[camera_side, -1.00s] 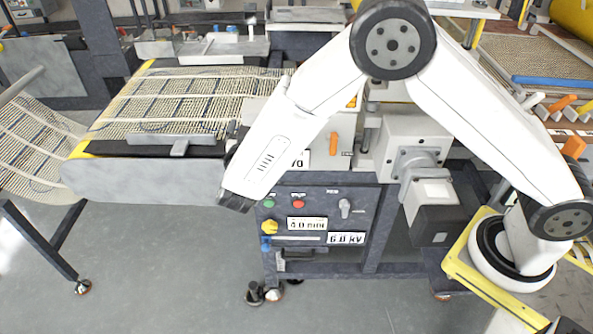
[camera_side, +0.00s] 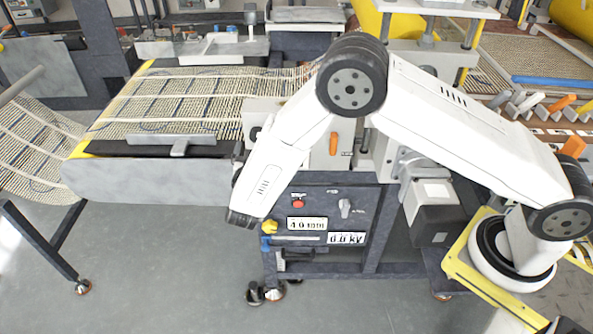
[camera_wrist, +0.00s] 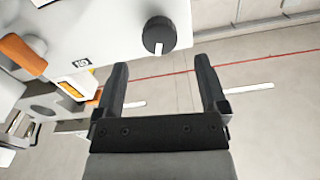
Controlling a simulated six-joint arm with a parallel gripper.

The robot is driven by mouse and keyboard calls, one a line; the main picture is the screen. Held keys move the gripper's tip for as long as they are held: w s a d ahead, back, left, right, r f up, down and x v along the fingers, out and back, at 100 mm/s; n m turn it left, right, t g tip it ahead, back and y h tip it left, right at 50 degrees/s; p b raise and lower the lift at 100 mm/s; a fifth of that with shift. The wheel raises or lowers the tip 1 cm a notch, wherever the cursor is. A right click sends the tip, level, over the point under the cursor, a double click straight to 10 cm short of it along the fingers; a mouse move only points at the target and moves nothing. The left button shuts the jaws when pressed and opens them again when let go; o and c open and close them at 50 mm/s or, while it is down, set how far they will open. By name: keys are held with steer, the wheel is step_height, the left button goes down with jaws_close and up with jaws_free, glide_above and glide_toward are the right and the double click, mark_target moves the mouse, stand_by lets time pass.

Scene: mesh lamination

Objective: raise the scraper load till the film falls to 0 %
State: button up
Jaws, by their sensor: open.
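In the wrist view my gripper (camera_wrist: 160,68) is open and empty. A round black knob (camera_wrist: 157,36) with a white pointer mark sits on a pale machine face just beyond the fingertips, between their lines and apart from them. A small number label (camera_wrist: 82,64) is to its left, too small to read surely. An orange lever (camera_wrist: 22,55) is at the left edge; an orange lever (camera_side: 333,143) also stands on the machine in the side view. There my forearm and wrist hide the knob and most of my gripper. I see no clear film readout or marked scraper load control.
The lower panel carries a red button (camera_side: 298,204), a yellow knob (camera_side: 269,227), a grey switch (camera_side: 345,208) and two displays, 4.0 mm (camera_side: 307,223) and a kV one (camera_side: 346,239). The mesh web (camera_side: 180,100) runs over the table at left.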

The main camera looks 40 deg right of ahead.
mark_target(257, 135)
steer(key=shift+x, duration=2.95)
jaws_close()
steer(key=shift+m, duration=0.3)
steer(key=m, duration=0.3)
steer(key=shift+s+f+m, duration=0.1)
steer(key=shift+m, duration=2)
